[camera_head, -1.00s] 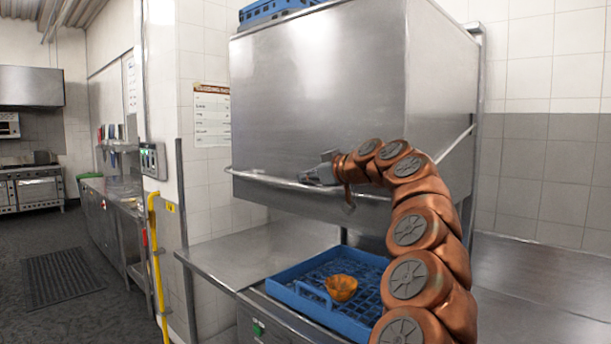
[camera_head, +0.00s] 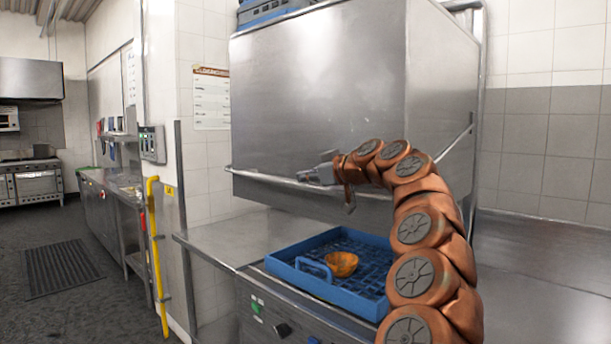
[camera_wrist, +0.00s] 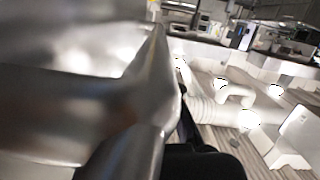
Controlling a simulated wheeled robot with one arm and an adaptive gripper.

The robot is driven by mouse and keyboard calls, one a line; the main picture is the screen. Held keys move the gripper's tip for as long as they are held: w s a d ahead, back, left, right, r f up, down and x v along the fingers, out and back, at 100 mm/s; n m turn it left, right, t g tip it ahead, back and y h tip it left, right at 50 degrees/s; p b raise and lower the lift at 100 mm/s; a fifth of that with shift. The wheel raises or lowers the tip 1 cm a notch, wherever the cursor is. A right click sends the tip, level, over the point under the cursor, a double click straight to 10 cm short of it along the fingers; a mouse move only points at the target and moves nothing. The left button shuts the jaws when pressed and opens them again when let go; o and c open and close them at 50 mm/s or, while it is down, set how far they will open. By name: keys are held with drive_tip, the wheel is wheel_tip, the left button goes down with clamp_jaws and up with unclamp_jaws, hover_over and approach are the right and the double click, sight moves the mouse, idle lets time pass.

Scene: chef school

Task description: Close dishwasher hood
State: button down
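The dishwasher hood (camera_head: 320,95) is a large steel box, raised well above the counter. A bar handle (camera_head: 262,178) runs along its lower front edge. My gripper (camera_head: 308,175) is at this handle, near the middle of the hood's front. Its fingers are small and blurred in the head view, so I cannot tell whether they grip the bar. In the wrist view, a blurred shiny metal surface (camera_wrist: 90,100) fills the left side, very close to the camera. A dark part of my gripper (camera_wrist: 200,160) shows at the bottom.
Under the hood, a blue rack (camera_head: 318,286) holds an orange-brown bowl (camera_head: 341,264). Steel counter (camera_head: 225,240) extends left, and more steel counter (camera_head: 540,265) lies right. A yellow pipe (camera_head: 155,240) stands at the left by the wall edge. The floor farther left is open.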

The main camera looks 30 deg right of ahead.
wheel_tip(320, 180, down, 32)
drive_tip(key=b, duration=2.4)
drive_tip(key=shift+r, duration=0.2)
drive_tip(key=shift+f, duration=0.15)
drive_tip(key=s+r+p, duration=0.2)
drive_tip(key=s+r, duration=0.5)
drive_tip(key=s, duration=0.2)
drive_tip(key=shift+s+d+r, duration=0.2)
drive_tip(key=shift+s+d, duration=0.2)
drive_tip(key=shift+d, duration=0.05)
drive_tip(key=shift+a, duration=0.1)
